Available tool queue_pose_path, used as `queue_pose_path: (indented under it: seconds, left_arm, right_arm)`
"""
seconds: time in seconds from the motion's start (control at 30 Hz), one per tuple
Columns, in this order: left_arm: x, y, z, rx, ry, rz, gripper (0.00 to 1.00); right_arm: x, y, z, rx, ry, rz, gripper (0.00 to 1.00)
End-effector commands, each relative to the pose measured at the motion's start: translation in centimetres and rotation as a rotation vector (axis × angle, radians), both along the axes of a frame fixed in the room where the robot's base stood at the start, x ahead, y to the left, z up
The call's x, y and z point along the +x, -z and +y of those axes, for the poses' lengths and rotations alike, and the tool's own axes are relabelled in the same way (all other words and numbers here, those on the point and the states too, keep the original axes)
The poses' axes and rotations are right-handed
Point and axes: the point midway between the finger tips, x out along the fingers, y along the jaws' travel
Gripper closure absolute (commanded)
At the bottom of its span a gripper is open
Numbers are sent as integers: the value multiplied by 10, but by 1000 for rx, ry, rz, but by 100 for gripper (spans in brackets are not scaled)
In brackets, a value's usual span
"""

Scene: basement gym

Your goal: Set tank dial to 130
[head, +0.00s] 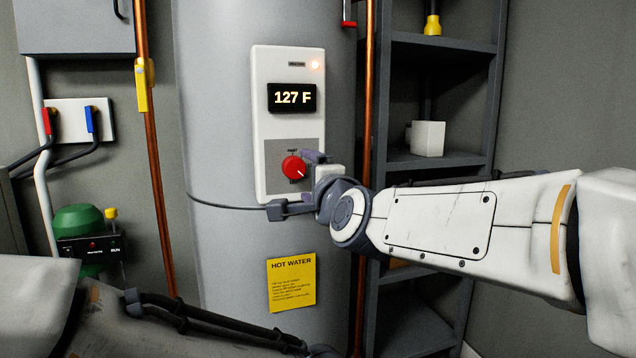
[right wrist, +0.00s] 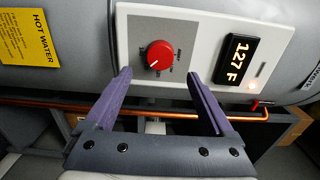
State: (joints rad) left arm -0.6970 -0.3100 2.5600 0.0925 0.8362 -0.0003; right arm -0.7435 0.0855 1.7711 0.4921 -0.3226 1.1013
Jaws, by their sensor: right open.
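The red tank dial (head: 293,167) sits on a grey plate low on the white control panel (head: 262,120) of the tank. Its white mark points to the lower right in the head view. The display (head: 292,97) above it reads 127 F. My right gripper (head: 308,176) is just right of the dial in the head view. In the right wrist view the gripper (right wrist: 158,76) is open, its purple fingers apart and empty. The dial (right wrist: 160,55) lies just beyond the fingertips, between their lines; I see no contact. My left gripper is not in view.
The grey tank (head: 225,240) carries a yellow HOT WATER label (head: 291,284) below the panel. Copper pipes (head: 155,190) run up both sides of the tank. A dark shelf (head: 440,165) stands at the right. A lamp (head: 315,65) glows on the panel.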

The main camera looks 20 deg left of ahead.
Motion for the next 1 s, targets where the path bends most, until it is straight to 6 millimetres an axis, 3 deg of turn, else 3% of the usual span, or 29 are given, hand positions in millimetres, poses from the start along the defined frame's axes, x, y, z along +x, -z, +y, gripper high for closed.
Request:
queue_pose_path:
  seconds: [0.1,0.3,0.73,0.87,1.0]
  left_arm:
    - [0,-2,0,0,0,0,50]
    - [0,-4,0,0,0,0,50]
    - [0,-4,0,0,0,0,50]
    - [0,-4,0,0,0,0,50]
    - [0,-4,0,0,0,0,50]
  right_arm:
    - [-19,-1,-13,0,-1,0,12]
    - [-35,0,-24,-1,-1,-1,12]
    - [-34,7,-30,-28,6,3,12]
    - [-20,48,-54,-198,28,18,12]
    - [-5,128,-110,-530,35,77,12]
